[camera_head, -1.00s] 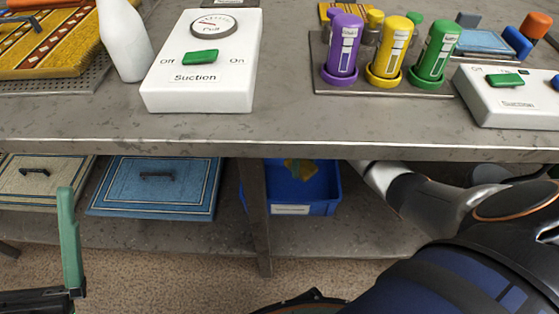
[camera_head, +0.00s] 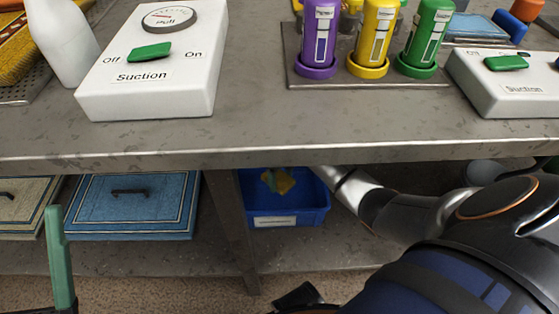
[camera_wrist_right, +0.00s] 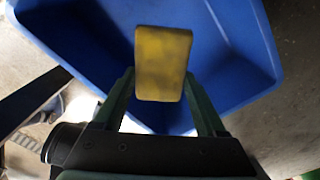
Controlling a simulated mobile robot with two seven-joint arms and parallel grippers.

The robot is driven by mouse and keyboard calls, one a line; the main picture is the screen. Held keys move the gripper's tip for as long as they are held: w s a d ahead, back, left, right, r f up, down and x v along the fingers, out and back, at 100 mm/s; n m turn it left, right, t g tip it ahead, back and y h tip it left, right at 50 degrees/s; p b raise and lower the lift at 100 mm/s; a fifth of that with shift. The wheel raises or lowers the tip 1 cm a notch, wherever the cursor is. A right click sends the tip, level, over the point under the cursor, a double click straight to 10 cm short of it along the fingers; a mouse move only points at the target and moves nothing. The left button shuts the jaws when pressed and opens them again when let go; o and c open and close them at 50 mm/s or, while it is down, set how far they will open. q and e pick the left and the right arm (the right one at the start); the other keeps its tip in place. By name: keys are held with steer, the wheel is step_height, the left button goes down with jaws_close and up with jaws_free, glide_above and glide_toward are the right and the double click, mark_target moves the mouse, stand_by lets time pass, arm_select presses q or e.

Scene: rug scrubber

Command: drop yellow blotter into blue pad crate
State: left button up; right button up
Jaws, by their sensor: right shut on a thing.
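The blue pad crate (camera_head: 315,205) sits on the shelf under the table, with a pale label on its front. A yellow blotter (camera_head: 283,181) shows at the crate's opening, partly covered by the table edge. In the right wrist view the yellow blotter (camera_wrist_right: 163,62) is between the green fingers of my right gripper (camera_wrist_right: 163,85), which is shut on it. The blue crate (camera_wrist_right: 240,45) lies behind it; whether they touch I cannot tell. My left gripper (camera_head: 62,260) shows one green finger at the lower left, its jaw state unclear.
The grey table edge (camera_head: 180,157) hangs over the shelf and crate. A table leg (camera_head: 232,225) stands left of the crate. Blue rug (camera_head: 130,205) and beige rug (camera_head: 22,205) lie on the shelf. A suction box (camera_head: 150,90) and several coloured bottles stand on the table.

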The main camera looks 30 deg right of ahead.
steer(key=o, duration=1.4)
step_height(320, 180, up, 7)
steer(key=p, duration=0.3)
steer(key=shift+r, duration=0.25)
